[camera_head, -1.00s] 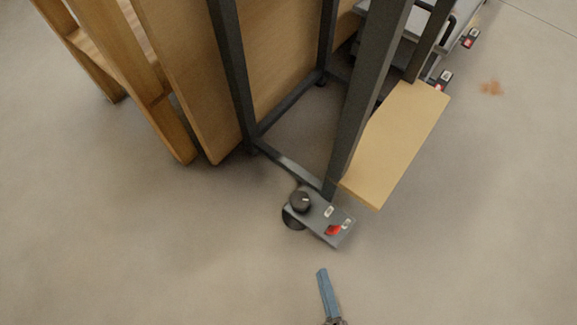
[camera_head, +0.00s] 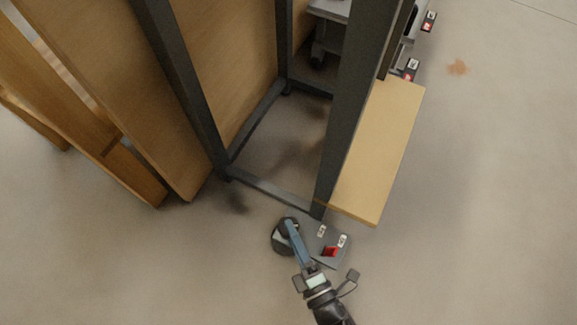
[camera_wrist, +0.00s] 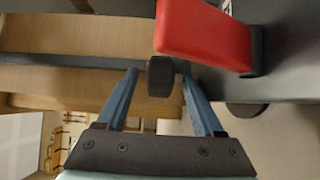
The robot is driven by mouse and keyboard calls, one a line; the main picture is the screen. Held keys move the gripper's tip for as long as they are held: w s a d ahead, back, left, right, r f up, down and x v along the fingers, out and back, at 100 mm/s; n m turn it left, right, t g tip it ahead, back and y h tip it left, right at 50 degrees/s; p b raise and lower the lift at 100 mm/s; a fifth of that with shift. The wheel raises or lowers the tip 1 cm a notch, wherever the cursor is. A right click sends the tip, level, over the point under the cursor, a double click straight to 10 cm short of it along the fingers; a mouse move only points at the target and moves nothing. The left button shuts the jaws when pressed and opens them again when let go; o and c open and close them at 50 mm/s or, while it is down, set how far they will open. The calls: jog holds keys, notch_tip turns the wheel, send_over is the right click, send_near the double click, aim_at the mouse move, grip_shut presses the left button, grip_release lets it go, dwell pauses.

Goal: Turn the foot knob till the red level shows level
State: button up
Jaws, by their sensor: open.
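The foot knob (camera_head: 281,241) is a dark round thing at the left end of a small grey plate (camera_head: 314,241) by the frame's foot. The red level (camera_head: 330,251) sits on the plate to its right, and it shows large in the wrist view (camera_wrist: 205,35), tilted there. My gripper (camera_head: 291,228) reaches over the knob and hides part of it. In the wrist view its two blue fingers (camera_wrist: 160,78) stand apart, with a small dark block (camera_wrist: 161,88) in line between the tips. Whether the fingers touch it, I cannot tell.
A dark metal frame leg (camera_head: 345,130) rises just behind the plate, with a tan board (camera_head: 380,150) to its right. Wooden panels (camera_head: 110,80) stand at the left. Two small units with red parts (camera_head: 409,73) lie at the back right. The floor in front is clear.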

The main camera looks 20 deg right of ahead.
jog(key=shift+w, duration=1.05)
grip_shut()
